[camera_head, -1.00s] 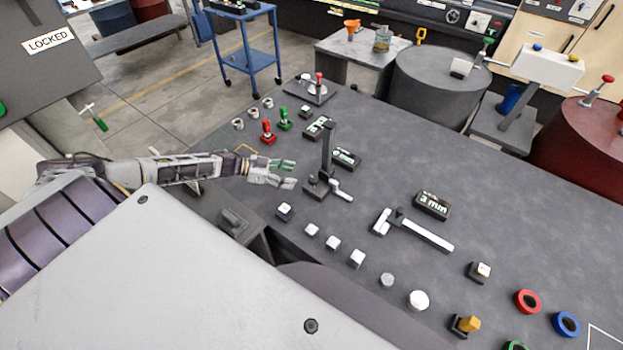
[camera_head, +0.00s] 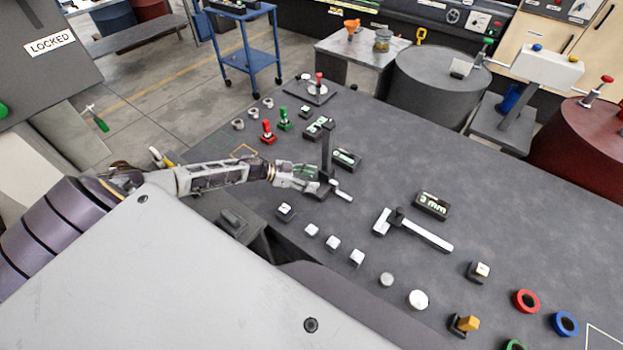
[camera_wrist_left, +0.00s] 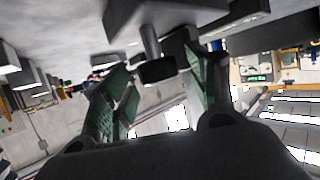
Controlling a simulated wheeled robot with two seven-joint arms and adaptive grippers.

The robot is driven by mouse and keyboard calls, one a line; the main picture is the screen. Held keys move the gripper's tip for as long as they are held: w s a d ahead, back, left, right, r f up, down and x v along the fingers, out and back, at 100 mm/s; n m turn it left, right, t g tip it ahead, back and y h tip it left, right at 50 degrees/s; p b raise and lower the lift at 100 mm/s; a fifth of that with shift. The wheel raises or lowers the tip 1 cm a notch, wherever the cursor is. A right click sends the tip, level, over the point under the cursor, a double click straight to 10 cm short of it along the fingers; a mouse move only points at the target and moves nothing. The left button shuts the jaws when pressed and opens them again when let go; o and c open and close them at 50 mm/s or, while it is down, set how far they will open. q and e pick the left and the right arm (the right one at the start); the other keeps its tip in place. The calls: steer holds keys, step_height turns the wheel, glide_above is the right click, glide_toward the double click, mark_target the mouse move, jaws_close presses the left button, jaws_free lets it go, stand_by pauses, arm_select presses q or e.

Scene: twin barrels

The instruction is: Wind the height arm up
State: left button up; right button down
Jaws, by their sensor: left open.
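A black upright post (camera_head: 327,148) stands on a small dark base on the grey bench, with a light crank handle (camera_head: 341,191) at its foot; it looks like the height arm. My left gripper (camera_head: 314,179) is at the left side of this base, close to it. In the left wrist view, its two green-padded fingers (camera_wrist_left: 160,95) are apart, with a dark block on a grey rod (camera_wrist_left: 157,70) showing between or just beyond them. Whether the fingers touch it I cannot tell. My right gripper is in neither view.
Small displays (camera_head: 346,158) stand behind the post, and one reading "3 mm" (camera_head: 432,203) is to the right near a long white lever (camera_head: 425,234). Red (camera_head: 267,132) and green (camera_head: 284,119) handles stand behind my left forearm. White knobs (camera_head: 333,243) line the front edge.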

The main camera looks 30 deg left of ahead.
arm_select(q)
steer(key=shift+w+d+f, duration=0.15)
steer(key=shift+d, duration=0.05)
steer(key=c, duration=1)
steer(key=shift+c, duration=0.2)
